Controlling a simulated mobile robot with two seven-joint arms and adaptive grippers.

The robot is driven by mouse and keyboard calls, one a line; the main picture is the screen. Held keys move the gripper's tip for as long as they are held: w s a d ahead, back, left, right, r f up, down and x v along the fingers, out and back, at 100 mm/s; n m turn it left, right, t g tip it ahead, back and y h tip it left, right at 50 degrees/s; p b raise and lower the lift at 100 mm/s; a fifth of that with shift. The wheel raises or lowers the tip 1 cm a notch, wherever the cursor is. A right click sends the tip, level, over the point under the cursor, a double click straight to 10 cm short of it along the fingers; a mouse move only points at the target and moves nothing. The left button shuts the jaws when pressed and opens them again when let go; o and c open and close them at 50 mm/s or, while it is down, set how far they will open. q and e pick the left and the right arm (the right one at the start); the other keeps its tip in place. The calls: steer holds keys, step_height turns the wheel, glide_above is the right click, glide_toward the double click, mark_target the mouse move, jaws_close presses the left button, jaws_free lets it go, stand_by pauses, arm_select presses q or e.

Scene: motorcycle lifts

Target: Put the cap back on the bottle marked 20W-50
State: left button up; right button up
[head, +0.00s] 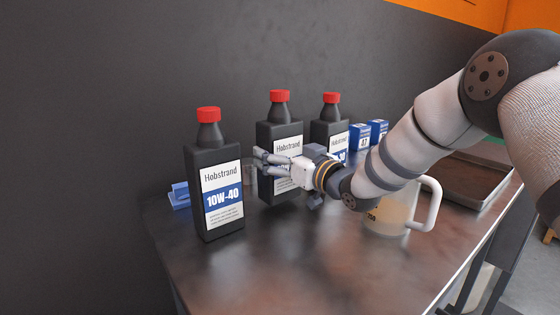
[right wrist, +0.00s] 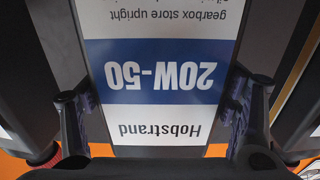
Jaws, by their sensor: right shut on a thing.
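The bottle marked 20W-50 (right wrist: 160,75) fills the middle of the right wrist view, its label upside down there. It appears to be the dark middle bottle (head: 267,137) in the head view, upright on the bench. A red cap (head: 279,96) sits on top of its neck; how tight it is cannot be told. My right gripper (head: 267,158) is shut on this bottle at label height, with one finger at each side in the wrist view. It hides part of the label in the head view. My left gripper is not in view.
A 10W-40 bottle (head: 208,160) stands at left and another red-capped bottle (head: 327,128) at right, both close by. A clear jug (head: 388,218) stands under my right arm. Small blue boxes (head: 360,138) and a tray (head: 470,188) are further right. The front bench is clear.

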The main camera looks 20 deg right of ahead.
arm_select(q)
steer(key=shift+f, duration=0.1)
arm_select(e)
steer(key=shift+f, duration=0.55)
steer(key=shift+f, duration=0.1)
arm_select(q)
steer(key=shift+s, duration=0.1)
arm_select(e)
steer(key=o, duration=2.4)
steer(key=shift+f, duration=0.15)
steer(key=shift+c, duration=0.2)
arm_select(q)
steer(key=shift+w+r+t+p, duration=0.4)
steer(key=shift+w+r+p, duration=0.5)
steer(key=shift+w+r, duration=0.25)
arm_select(e)
steer(key=v, duration=1.2)
